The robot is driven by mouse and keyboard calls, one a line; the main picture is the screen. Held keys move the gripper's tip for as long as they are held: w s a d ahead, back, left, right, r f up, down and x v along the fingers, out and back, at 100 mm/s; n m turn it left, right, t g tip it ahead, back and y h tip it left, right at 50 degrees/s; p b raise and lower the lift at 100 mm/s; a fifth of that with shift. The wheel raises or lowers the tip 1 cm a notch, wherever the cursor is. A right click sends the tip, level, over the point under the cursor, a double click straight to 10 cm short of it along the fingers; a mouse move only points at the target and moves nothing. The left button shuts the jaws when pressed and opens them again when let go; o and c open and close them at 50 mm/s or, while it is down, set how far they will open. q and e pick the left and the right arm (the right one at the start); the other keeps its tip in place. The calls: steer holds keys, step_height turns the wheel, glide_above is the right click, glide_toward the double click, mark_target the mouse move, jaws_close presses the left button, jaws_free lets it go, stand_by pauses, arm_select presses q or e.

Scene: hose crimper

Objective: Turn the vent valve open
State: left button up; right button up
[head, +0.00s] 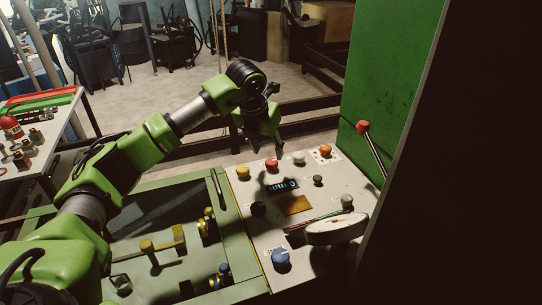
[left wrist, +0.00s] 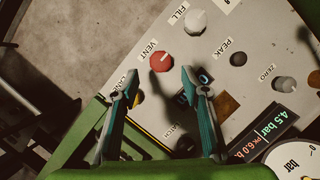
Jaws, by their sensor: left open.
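The vent valve, a red round knob (left wrist: 162,62) beside the label "VENT", stands on the grey control panel; it also shows in the head view (head: 271,163). My left gripper (left wrist: 160,84) is open, with its two fingers spread and nothing between them. In the left wrist view the red knob appears just beyond the fingertips, roughly centred on the gap. In the head view my left gripper (head: 264,147) hangs over the far side of the panel, close to the red knob; contact cannot be made out. My right gripper is not in view.
A white knob (head: 299,159) labelled "FILL" and a yellow knob (head: 243,172) flank the red one. A display (left wrist: 267,134) reads 4.5 bar. A gauge (head: 335,231), a blue knob (head: 281,259) and a red-tipped lever (head: 363,127) are nearby. A green wall (head: 390,85) bounds the right.

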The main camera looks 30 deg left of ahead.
mark_target(271, 161)
arm_select(q)
steer(key=x, duration=0.4)
steer(key=shift+w+f+p, duration=0.2)
steer(key=shift+p, duration=0.15)
steer(key=shift+w+f, duration=0.2)
steer(key=shift+f, duration=0.45)
steer(key=c, duration=0.8)
steer(key=shift+c, duration=1.4)
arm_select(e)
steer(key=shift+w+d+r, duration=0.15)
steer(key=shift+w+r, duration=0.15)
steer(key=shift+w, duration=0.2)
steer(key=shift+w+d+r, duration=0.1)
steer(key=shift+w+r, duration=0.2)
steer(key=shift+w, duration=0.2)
